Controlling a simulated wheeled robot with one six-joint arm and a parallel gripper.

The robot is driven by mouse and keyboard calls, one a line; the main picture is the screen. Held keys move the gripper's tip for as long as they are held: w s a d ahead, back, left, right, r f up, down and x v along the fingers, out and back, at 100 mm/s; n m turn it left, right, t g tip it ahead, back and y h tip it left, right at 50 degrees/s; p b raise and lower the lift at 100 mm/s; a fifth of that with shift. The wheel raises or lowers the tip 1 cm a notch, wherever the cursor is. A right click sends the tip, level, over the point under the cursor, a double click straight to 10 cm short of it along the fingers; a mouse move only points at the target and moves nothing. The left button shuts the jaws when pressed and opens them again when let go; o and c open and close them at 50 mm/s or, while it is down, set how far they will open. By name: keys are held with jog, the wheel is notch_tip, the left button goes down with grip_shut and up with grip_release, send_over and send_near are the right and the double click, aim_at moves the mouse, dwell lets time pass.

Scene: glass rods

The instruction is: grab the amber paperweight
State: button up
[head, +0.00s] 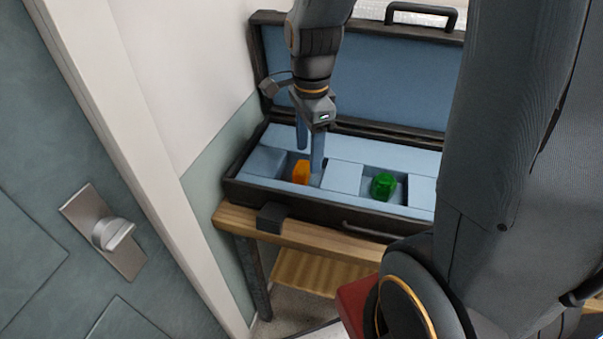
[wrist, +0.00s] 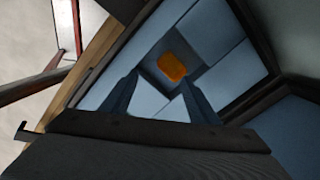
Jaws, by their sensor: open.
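The amber paperweight (head: 301,172) is a small orange block. It sits in a recessed blue compartment at the left part of an open case (head: 330,207). In the wrist view the paperweight (wrist: 172,67) lies beyond the fingertips, a little above the middle of the picture. My gripper (head: 310,160) points down over the case, with its two blue fingers apart near the paperweight. In the wrist view my gripper (wrist: 160,90) shows a finger on either side and nothing between them. Whether a finger touches the paperweight cannot be told.
A green faceted piece (head: 383,185) sits in another compartment to the right. The case's raised lid (head: 390,75) stands behind my gripper. The case rests on a wooden table (head: 300,232). A wall and a door (head: 40,240) are at the left.

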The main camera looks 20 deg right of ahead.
aim_at(302, 166)
jog(key=w+m, duration=0.1)
jog(key=m, duration=0.3)
jog(key=w+m, duration=0.1)
jog(key=m, duration=0.2)
jog(key=shift+w+d+f, duration=0.1)
jog(key=shift+w+d, duration=0.05)
jog(key=shift+w, duration=0.15)
jog(key=shift+a+f+p, duration=0.2)
jog(key=shift+f+p, duration=0.25)
jog(key=shift+f, duration=1.5)
jog(key=shift+a+f+p, duration=0.2)
jog(key=shift+f+p, duration=0.2)
jog(key=shift+f, duration=1.5)
jog(key=shift+w, duration=0.1)
jog(key=c, duration=0.9)
jog(key=shift+c, duration=0.6)
jog(key=shift+r, duration=0.1)
